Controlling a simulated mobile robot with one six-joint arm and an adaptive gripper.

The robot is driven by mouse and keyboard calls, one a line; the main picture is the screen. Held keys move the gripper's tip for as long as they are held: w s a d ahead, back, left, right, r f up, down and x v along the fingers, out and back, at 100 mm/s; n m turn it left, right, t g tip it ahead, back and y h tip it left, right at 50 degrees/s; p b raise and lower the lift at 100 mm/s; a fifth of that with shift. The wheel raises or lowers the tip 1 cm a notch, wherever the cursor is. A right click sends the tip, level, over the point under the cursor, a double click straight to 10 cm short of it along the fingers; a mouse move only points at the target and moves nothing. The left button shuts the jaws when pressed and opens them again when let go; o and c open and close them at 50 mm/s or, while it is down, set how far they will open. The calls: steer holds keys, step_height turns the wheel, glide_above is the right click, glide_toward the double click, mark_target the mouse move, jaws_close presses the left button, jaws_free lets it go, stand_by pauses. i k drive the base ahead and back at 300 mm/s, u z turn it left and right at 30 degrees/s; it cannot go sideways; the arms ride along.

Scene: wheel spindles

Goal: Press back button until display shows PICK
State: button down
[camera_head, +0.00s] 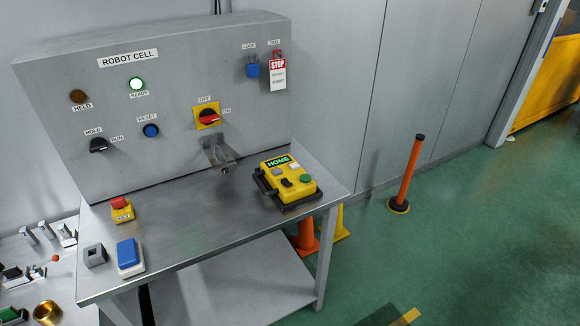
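A yellow pendant (285,181) with a black frame lies at the right end of the metal bench. Its display (278,162) reads HOME in green. Below the display are several buttons, among them a grey one (277,172), a pale one (294,167), a black one (287,183) and a green one (305,178). Their labels are too small to read, so I cannot tell which is the back button. My gripper is not in view.
The metal bench (200,220) is clear in its middle. A red-topped key box (122,209), a blue-topped box (130,257) and a grey block (95,255) stand at its left. A bracket (217,154) juts from the ROBOT CELL panel (180,100).

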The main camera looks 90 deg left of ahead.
mark_target(277, 172)
steer(key=i, duration=0.6)
steer(key=z, duration=0.15)
steer(key=k, duration=0.1)
steer(key=u, duration=3.7)
steer(key=i, duration=0.2)
steer(key=z, duration=0.1)
